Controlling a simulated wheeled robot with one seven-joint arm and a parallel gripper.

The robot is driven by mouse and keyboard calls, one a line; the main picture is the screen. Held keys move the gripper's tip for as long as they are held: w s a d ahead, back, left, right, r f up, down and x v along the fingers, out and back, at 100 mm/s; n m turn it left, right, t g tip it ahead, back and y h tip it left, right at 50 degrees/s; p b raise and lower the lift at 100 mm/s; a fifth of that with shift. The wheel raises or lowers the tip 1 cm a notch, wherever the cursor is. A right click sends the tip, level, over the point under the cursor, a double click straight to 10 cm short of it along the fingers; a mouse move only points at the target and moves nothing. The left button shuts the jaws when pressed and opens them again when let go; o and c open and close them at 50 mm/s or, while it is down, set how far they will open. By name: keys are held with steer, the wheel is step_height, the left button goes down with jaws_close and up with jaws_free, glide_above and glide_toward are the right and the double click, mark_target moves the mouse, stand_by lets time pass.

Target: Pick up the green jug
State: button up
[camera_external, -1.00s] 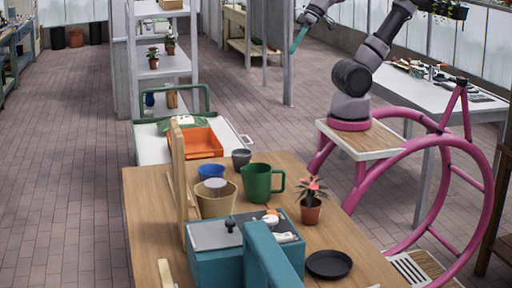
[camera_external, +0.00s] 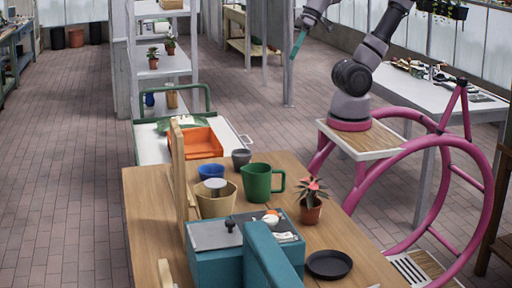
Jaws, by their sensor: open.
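The green jug (camera_external: 258,183) stands upright on the wooden table, with its handle toward the right. It is unobstructed on its right side, and a tan pot stands close to its left. My gripper (camera_external: 299,42) is at the top of the view, high above and far from the jug. It is open and empty, with a teal finger hanging down; part of the hand is cut off by the picture's edge.
On the wooden table (camera_external: 150,232), a tan pot (camera_external: 216,205), blue bowl (camera_external: 211,171), grey cup (camera_external: 241,158), potted plant (camera_external: 310,212), black dish (camera_external: 329,264) and teal box (camera_external: 215,268) surround the jug. An orange crate (camera_external: 203,143) lies behind.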

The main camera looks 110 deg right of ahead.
steer(key=w+a+f+m+g+y, duration=0.3)
steer(key=a+f+m+g+y, duration=0.2)
steer(key=a+f+g+y, duration=0.95)
steer(key=w+a+f+m+t+y, duration=0.1)
steer(key=w+a+f+m+t, duration=0.2)
steer(key=f+t, duration=0.2)
steer(key=w+a+f+m+t, duration=0.2)
steer(key=a+f+m+t, duration=0.15)
steer(key=f+t, duration=0.2)
steer(key=m+t+h, duration=0.2)
steer(key=m+t, duration=0.3)
steer(key=m, duration=0.2)
glide_toward(283, 180)
steer(key=shift+n+y+x, duration=0.25)
steer(key=shift+x, duration=0.55)
steer(key=shift+w+a+f, duration=0.15)
steer(key=shift+f, duration=0.05)
steer(key=x, duration=1)
steer(key=shift+a, duration=0.2)
